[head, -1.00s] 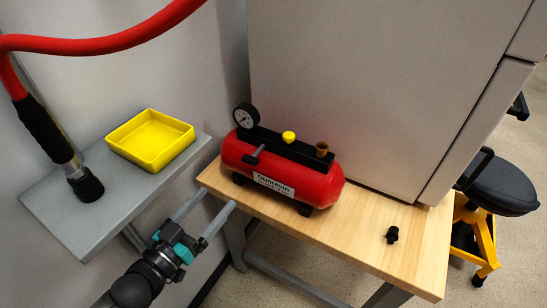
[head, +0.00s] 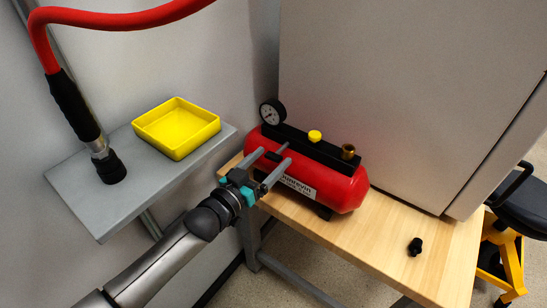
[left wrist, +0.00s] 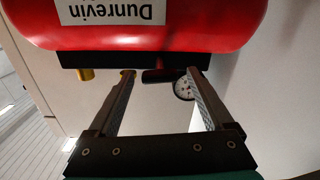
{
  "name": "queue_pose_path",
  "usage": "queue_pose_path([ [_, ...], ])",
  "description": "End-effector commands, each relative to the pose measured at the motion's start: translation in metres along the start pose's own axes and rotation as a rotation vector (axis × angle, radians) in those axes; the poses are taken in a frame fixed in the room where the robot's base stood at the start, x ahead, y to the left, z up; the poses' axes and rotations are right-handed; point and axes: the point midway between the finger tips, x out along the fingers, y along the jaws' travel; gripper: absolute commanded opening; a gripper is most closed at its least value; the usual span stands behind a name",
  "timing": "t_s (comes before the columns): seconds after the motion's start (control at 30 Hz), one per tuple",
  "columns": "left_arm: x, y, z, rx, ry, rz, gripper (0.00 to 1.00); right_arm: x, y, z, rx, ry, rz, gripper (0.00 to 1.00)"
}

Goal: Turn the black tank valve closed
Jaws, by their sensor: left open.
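The red air tank (head: 335,190) stands on the wooden bench and also shows upside down in the left wrist view (left wrist: 200,22). The black tank valve (head: 273,156) is a small dark handle near the gauge end of the tank; it shows in the left wrist view (left wrist: 163,75) too. My left gripper (head: 269,159) is open, with its two grey fingers reaching over the tank's gauge end, one on each side of the valve. In the left wrist view the valve lies between the fingertips, with no clear contact. My right gripper is out of view.
A round gauge (head: 272,114), a yellow cap (head: 315,136) and a brass fitting (head: 348,151) sit along the tank's top. A small black part (head: 415,246) lies on the bench (head: 385,232). A yellow tray (head: 168,154) and a red hose's end (head: 110,168) rest on the grey shelf.

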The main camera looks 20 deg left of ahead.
Motion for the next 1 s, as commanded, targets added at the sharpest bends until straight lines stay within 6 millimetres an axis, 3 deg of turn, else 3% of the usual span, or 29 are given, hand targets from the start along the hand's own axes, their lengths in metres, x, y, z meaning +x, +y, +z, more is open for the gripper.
queue_pose_path([
  [0.2,0.017,0.001,0.0,0.0,0.001,0.001,0.85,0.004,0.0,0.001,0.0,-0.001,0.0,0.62],
  [0.57,0.019,0.0,0.0,0.0,0.0,0.0,0.85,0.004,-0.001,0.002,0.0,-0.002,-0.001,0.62],
  [1.0,0.019,0.0,0.0,0.0,0.0,0.001,0.35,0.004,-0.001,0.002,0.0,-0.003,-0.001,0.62],
])
